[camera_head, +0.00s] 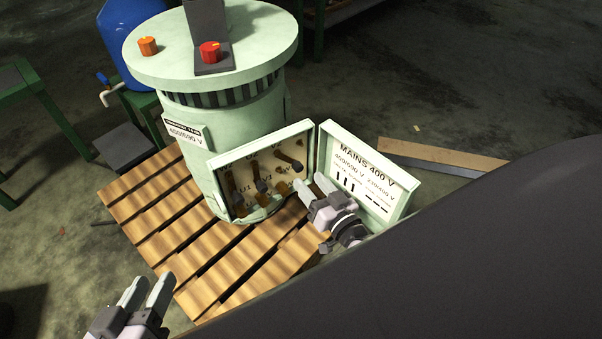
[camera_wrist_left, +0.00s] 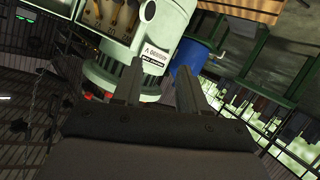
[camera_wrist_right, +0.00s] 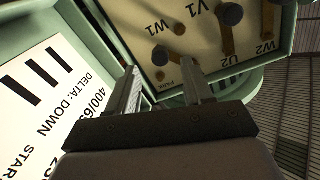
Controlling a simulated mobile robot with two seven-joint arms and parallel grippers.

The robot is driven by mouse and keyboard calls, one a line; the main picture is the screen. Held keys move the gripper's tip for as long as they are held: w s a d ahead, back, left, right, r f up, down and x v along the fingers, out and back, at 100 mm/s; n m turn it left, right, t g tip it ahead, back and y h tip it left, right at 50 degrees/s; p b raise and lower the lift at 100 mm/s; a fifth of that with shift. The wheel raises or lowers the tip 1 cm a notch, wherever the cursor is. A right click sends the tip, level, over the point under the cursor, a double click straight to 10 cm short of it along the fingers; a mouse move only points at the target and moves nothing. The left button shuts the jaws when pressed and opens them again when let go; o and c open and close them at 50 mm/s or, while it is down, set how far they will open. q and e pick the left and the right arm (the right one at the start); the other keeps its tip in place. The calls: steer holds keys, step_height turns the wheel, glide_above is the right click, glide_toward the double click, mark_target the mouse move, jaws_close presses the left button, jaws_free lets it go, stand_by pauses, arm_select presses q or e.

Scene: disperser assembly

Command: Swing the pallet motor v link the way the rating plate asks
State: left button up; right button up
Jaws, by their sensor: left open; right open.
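The pale green motor (camera_head: 222,150) stands on the pallet with its terminal box (camera_head: 210,168) open. Its rating plate (camera_head: 185,133) reads 400/690 V. Inside are brass links with dark knobs. The middle link, by the V1 label, has its knob (camera_head: 262,186) near the box's centre; its exact direction is hard to tell. In the right wrist view a knob (camera_wrist_right: 232,14) sits by V1, its brass strip pointing toward U2. My right gripper (camera_head: 311,184) is open and empty before the box's lower right. My left gripper (camera_head: 152,280) is open and empty, low left, away from the box.
The open lid (camera_head: 362,178) stands right of the box, close to my right gripper. It reads MAINS 400 V, with bar diagrams for 400/690 V and 230/400 V. The wooden pallet (camera_head: 150,202) lies beneath. A blue drum (camera_head: 128,35) stands behind left.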

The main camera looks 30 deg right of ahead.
mark_target(300, 170)
steer(key=shift+w+a+b, duration=0.2)
steer(key=shift+w+b, duration=0.45)
steer(key=shift+w, duration=1.8)
jaws_close()
